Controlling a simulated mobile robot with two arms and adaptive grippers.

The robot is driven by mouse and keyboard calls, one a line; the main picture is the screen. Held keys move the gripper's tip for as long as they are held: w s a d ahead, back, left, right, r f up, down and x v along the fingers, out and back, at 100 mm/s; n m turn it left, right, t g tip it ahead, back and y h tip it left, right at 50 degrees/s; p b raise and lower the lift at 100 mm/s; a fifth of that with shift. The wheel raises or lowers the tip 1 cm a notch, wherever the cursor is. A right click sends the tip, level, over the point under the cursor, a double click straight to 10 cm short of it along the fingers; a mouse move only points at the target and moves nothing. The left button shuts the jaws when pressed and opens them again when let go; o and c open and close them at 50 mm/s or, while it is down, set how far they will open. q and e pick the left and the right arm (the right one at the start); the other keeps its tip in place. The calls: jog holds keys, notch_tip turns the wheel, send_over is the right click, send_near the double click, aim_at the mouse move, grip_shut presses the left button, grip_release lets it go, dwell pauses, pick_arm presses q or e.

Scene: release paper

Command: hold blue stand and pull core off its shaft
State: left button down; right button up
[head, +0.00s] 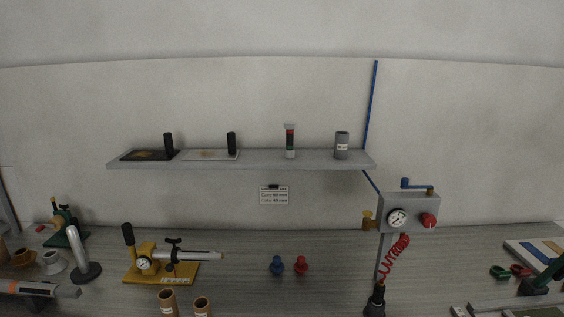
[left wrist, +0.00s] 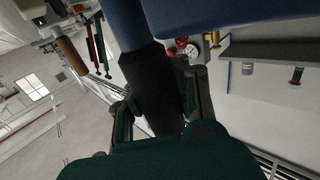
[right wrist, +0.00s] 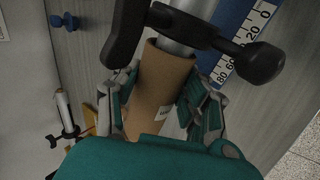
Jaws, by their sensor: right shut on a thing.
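In the right wrist view, my right gripper (right wrist: 160,112) is shut on a brown cardboard core (right wrist: 163,85). The core sits around a metal shaft (right wrist: 183,38), with a black clamp and round knob (right wrist: 255,62) close to its far end. The blue stand (right wrist: 232,15) with a white number scale runs beside the shaft. In the left wrist view, the blue stand (left wrist: 215,14) fills the top, and its black handle (left wrist: 150,85) lies between the fingers of my left gripper (left wrist: 160,105). How firmly they close on it is unclear. Neither gripper shows in the head view.
In the head view, a yellow stand (head: 190,279) with a shaft and gauge stands on the bench, with brown cores (head: 167,303) in front. Blue and red knobs (head: 289,265) stand mid-bench. A gauge box (head: 410,213) and red coiled hose (head: 397,250) are at right. A shelf (head: 240,163) hangs behind.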

jog(key=shift+w+a+r, duration=0.1)
jog(key=shift+w+a, duration=0.1)
jog(key=shift+a, duration=0.8)
jog(key=shift+w+a, duration=0.2)
jog(key=shift+a, duration=0.8)
jog(key=shift+w+a+r, duration=0.1)
jog(key=shift+w+a, duration=0.1)
jog(key=shift+a, duration=0.8)
jog(key=shift+w+a, duration=0.2)
jog(key=shift+a, duration=0.5)
jog(key=shift+w+a, duration=0.2)
jog(key=shift+a, duration=0.5)
